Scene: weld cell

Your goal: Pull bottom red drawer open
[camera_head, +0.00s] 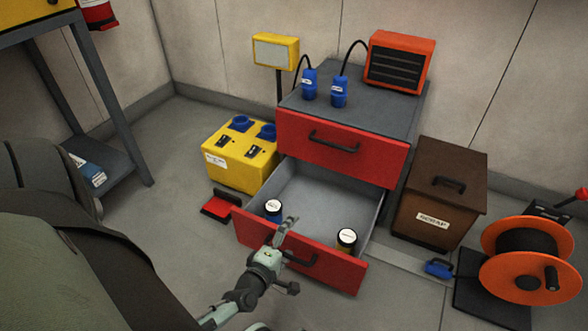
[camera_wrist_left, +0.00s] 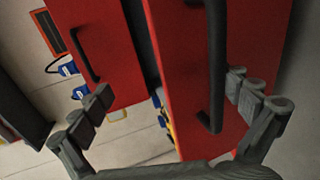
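The bottom red drawer (camera_head: 340,272) stands well open from the grey cabinet, its inside showing. Its dark handle (camera_head: 301,260) is partly hidden behind my left gripper (camera_head: 288,257), which is at the drawer front. In the left wrist view, the fingers of my left gripper (camera_wrist_left: 170,96) are spread apart. The handle (camera_wrist_left: 216,70) lies in the gap, nearer the right finger, and no grip on it shows. The top red drawer (camera_head: 345,150) is shut; it also shows in the left wrist view (camera_wrist_left: 105,45). My right gripper is in neither view.
Two lidded containers (camera_head: 346,240) (camera_head: 273,208) stand in the open drawer. A yellow socket box (camera_head: 238,165) is left of the cabinet, with a red object (camera_head: 217,207) on the floor. A brown scrap bin (camera_head: 435,190) and an orange cable reel (camera_head: 530,260) are at the right.

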